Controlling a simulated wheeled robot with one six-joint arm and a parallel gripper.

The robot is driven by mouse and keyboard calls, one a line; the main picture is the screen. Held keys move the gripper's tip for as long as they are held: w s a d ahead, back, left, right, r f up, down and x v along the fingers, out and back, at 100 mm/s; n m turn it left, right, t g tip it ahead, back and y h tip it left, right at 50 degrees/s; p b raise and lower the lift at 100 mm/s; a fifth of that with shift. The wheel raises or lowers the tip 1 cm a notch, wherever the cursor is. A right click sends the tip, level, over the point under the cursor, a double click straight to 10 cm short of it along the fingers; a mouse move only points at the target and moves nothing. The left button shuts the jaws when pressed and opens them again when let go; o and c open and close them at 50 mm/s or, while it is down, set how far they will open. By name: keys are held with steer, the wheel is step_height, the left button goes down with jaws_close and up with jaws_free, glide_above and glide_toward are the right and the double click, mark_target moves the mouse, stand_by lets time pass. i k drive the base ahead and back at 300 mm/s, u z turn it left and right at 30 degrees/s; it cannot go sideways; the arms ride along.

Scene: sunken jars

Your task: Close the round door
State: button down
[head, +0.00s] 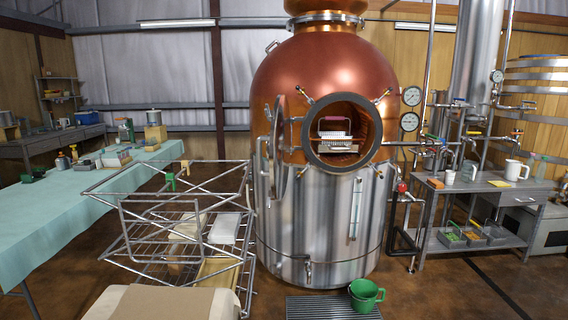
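The round door (277,150) is on the copper still (280,75), at the left of its round opening. It stands swung open and shows nearly edge-on, as a narrow grey metal disc. The opening has a thick dark rim (311,132) with several small brass-tipped clamps around it. Inside the opening are a pale slotted object (338,140) and something pink above it. My gripper is not in view.
A wire rack cart (185,225) stands close in front and left of the still. A green bucket (366,294) is on a floor grate (315,308) before it. A cloth-covered table (60,205) is at left, a metal workbench (480,188) with pipes at right.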

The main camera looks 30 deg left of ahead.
mark_target(279, 140)
steer(key=i, duration=2.2)
steer(key=u, duration=3.25)
steer(key=i, duration=0.5)
steer(key=z, duration=0.05)
